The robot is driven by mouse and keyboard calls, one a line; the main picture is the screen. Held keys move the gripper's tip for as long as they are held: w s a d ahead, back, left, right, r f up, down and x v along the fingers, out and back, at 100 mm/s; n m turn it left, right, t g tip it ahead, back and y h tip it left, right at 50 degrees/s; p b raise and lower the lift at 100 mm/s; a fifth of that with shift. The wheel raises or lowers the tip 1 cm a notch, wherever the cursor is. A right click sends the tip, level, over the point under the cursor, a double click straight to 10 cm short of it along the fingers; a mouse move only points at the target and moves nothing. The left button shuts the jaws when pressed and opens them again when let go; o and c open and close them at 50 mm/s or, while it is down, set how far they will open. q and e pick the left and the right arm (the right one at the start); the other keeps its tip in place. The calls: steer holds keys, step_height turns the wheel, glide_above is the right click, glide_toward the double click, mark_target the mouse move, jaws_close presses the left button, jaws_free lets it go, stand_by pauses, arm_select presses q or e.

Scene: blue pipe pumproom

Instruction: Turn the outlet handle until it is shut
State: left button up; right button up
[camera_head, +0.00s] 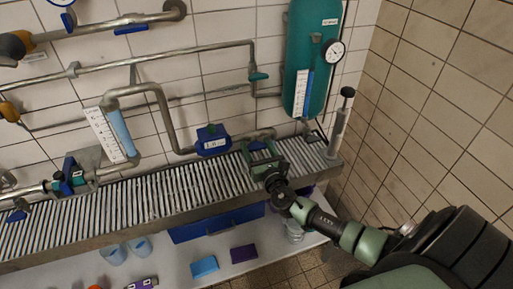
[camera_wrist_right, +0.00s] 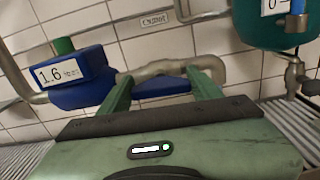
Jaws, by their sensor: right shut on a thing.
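The blue handle (camera_wrist_right: 162,87) sits on a grey pipe fitting at the wall. In the wrist view it lies between the two green fingers of my right gripper (camera_wrist_right: 160,92), which is shut on it. In the head view my right gripper (camera_head: 262,153) reaches the fitting just above the grated channel, and its fingers partly hide the handle (camera_head: 257,146). The handle lies roughly along the pipe in the wrist view. A small wall label (camera_wrist_right: 155,20) is above it, too blurred to read surely. My left gripper is not in view.
A blue meter (camera_head: 212,140) reading 1.6 in the wrist view is left of the handle. A teal tank (camera_head: 310,60) with a gauge (camera_head: 333,50) stands to the right. The grated channel (camera_head: 150,200) runs below. A pump-like upright cylinder (camera_head: 339,125) is near the corner.

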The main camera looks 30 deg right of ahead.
steer(key=m+b, duration=0.1)
steer(key=m, duration=0.1)
steer(key=m+b, duration=0.1)
steer(key=b, duration=0.1)
steer(key=shift+f+m, duration=0.2)
steer(key=shift+m, duration=0.2)
steer(key=m+b, duration=0.2)
steer(key=m, duration=0.2)
steer(key=shift+d+m+b, duration=0.15)
steer(key=shift+m+b, duration=0.15)
steer(key=m+b, duration=0.1)
steer(key=m, duration=0.3)
steer(key=shift+b, duration=0.3)
steer(key=shift+d+m+b, duration=0.1)
steer(key=shift+m+b, duration=0.2)
steer(key=shift+m, duration=2.2)
steer(key=o, duration=1.4)
steer(key=shift+s, duration=0.15)
